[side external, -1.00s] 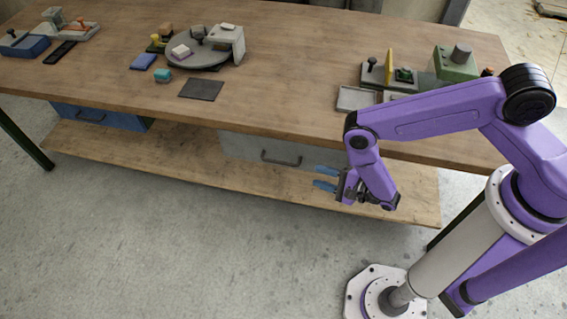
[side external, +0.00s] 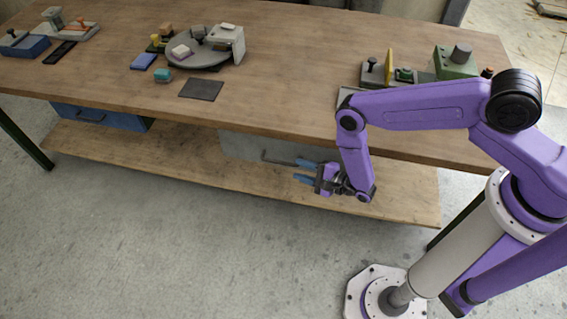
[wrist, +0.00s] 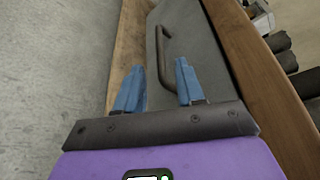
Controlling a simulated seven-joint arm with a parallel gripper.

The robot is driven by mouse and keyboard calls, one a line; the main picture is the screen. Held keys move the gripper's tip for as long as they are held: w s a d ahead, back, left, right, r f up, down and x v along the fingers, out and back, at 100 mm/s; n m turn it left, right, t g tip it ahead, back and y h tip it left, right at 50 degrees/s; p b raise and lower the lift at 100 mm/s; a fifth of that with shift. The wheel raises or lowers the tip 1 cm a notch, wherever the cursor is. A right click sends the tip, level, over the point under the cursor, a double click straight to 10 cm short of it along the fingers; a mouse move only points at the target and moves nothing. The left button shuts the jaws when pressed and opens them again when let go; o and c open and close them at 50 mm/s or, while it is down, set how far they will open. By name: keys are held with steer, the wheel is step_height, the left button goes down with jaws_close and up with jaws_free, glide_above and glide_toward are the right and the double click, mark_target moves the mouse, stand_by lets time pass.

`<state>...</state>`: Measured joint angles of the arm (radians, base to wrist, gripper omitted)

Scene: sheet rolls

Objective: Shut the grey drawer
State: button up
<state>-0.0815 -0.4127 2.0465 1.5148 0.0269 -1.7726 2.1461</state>
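The grey drawer (side external: 240,146) hangs under the workbench top, with a dark bar handle (side external: 277,159) on its front. Part of the drawer front is hidden behind my arm in the side view. My gripper (side external: 304,171) is at the handle's right end, with its blue fingers pointing left toward it. In the wrist view the drawer front (wrist: 197,42) fills the upper middle. The handle (wrist: 160,58) reaches down between the two spread blue fingertips (wrist: 157,82). The fingers are apart, and I see no clear contact with the handle.
A blue drawer (side external: 95,115) is under the bench at the left. The wooden bench top (side external: 290,75) carries a round turntable (side external: 200,50) and several small items. A wooden lower shelf (side external: 180,165) runs beneath the drawers. Open concrete floor lies in front.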

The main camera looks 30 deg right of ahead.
mark_target(283, 163)
steer(key=shift+x, duration=3.6)
jaws_close()
